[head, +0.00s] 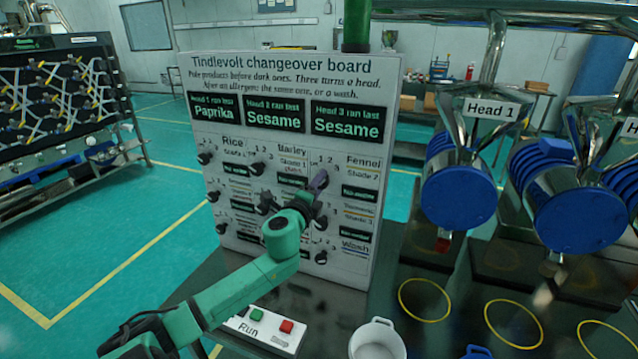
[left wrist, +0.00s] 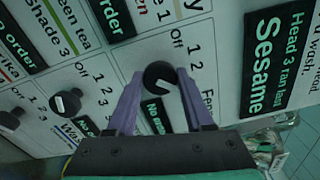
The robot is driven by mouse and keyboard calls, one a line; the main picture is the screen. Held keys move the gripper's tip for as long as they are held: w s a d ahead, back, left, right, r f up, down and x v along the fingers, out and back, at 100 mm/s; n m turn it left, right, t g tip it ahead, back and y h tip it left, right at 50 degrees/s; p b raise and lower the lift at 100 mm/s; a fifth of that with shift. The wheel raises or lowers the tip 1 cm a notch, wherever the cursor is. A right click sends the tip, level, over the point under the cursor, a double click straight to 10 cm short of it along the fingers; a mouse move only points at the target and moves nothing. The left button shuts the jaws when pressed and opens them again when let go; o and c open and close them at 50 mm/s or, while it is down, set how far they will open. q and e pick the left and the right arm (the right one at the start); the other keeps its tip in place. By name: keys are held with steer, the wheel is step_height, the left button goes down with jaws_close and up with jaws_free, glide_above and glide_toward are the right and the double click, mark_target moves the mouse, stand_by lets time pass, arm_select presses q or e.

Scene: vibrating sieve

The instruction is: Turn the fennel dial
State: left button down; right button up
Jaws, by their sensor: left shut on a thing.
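The fennel dial (left wrist: 160,76) is a round black knob on the white changeover board (head: 391,170). In the left wrist view, "Off", "1" and "2" are printed beside it, with part of the word "Fennel". My left gripper (head: 319,182) has its purple fingers on the dial at the board's upper right. The fingers also show in the left wrist view (left wrist: 160,88), one on each side of the knob, shut on it. I cannot tell which setting the dial points at. In the head view the gripper hides most of the dial. My right gripper is not in view.
Other black dials, such as the rice dial (head: 205,158) and barley dial (head: 257,168), are close by. A Run box (head: 264,331) with green and red buttons sits below. A white pot (head: 377,340) stands front right. Blue-ended heads (head: 458,196) stand right of the board.

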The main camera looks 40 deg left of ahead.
arm_select(q)
steer(key=m, duration=0.3)
steer(key=shift+f+m+p, duration=0.15)
steer(key=shift+m+p, duration=0.15)
steer(key=shift+p, duration=0.05)
stand_by(0.4)
steer(key=shift+c, duration=1.5)
jaws_free()
